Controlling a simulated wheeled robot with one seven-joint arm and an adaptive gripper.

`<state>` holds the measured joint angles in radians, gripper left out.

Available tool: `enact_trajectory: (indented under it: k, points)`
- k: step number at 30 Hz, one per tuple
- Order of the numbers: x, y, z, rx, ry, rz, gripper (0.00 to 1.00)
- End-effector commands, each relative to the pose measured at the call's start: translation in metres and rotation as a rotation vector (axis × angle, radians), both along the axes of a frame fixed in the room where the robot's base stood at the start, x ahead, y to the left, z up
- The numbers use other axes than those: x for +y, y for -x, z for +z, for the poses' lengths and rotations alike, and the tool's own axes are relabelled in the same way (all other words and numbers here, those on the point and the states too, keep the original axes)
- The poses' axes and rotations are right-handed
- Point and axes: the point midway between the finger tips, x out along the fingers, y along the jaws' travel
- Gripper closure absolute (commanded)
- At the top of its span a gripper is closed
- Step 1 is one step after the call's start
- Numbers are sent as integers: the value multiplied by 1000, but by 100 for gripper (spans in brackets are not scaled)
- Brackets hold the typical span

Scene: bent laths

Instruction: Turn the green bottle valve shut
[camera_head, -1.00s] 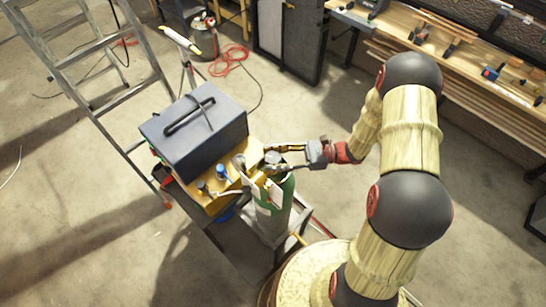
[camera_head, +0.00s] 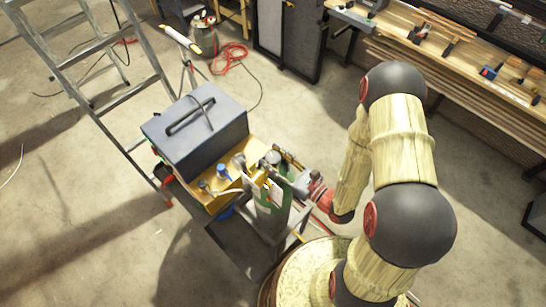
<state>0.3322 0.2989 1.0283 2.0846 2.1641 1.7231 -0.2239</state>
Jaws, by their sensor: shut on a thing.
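The green gas bottle (camera_head: 268,222) stands upright at the right end of a dark cart, with green on its upper part and a pale label. My gripper (camera_head: 275,163) is at the bottle's top, reaching in from the right, with its fingers pointing up and left. It is shut on the bottle valve, which is mostly hidden between and behind the fingers. How far the valve is turned cannot be seen.
A metal ladder (camera_head: 100,90) stands left and a workbench (camera_head: 470,65) at the upper right. The floor between is mostly clear.

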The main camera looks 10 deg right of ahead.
Motion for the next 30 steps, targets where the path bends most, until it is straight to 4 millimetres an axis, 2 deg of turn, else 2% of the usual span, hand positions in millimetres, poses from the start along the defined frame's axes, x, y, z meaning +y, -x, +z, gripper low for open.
enact_trajectory:
  k: [13,29,30]
  points:
    - [1,0,1,-2,-2,-155,86]
    - [0,-1,1,-3,-2,-174,86]
    - [0,-1,1,-3,-2,-174,60]
